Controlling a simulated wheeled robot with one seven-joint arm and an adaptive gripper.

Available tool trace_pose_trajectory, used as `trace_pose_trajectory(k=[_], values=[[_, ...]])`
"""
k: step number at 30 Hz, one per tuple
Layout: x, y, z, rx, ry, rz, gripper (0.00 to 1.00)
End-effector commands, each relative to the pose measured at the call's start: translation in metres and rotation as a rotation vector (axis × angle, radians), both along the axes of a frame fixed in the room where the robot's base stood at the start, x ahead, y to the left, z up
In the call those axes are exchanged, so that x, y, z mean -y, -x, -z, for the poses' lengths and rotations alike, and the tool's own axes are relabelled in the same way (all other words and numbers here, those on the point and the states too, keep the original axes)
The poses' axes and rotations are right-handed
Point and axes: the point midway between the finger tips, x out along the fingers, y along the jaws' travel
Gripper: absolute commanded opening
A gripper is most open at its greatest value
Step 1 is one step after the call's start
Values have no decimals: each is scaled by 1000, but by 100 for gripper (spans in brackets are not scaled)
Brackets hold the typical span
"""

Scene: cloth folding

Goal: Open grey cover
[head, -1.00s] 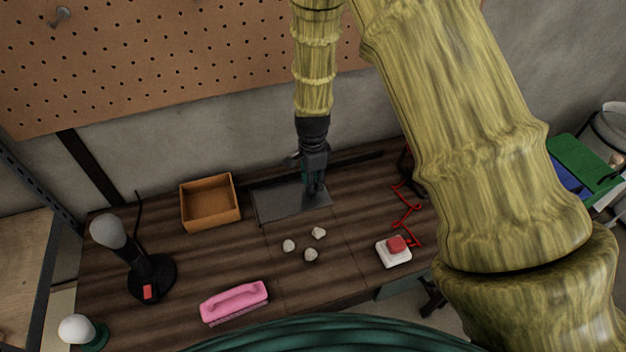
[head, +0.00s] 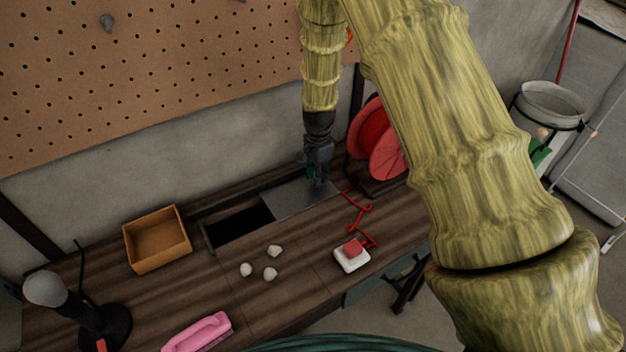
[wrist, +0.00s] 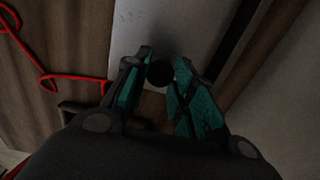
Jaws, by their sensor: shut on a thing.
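The grey cover (head: 288,203) is a flat panel in the wooden tabletop. It lies at the right part of a recess, and a dark rectangular opening (head: 240,226) shows to its left. My gripper (head: 318,181) is over the cover's right end, pointing down. In the wrist view the fingers (wrist: 160,72) are closed around a round black knob (wrist: 159,74) on the cover (wrist: 163,27). The knob is hidden by my gripper in the head view.
An orange-brown box (head: 157,244) stands left of the opening. Several white stones (head: 271,273) lie in front. A red-and-white button (head: 352,255), a red cord (head: 357,212) and a red reel (head: 386,148) are on the right. A pegboard hangs behind.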

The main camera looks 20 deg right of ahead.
Motion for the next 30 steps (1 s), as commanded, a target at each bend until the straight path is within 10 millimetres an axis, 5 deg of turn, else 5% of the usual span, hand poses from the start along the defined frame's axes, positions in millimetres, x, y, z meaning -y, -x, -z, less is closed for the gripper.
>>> trace_pose_trajectory(k=[14, 15, 18, 30], values=[[8, 2, 4, -7, -1, 0, 0], [8, 2, 4, -7, -1, 0, 31], [8, 1, 3, -5, -1, 0, 48], [8, -1, -3, 0, 0, -1, 48]])
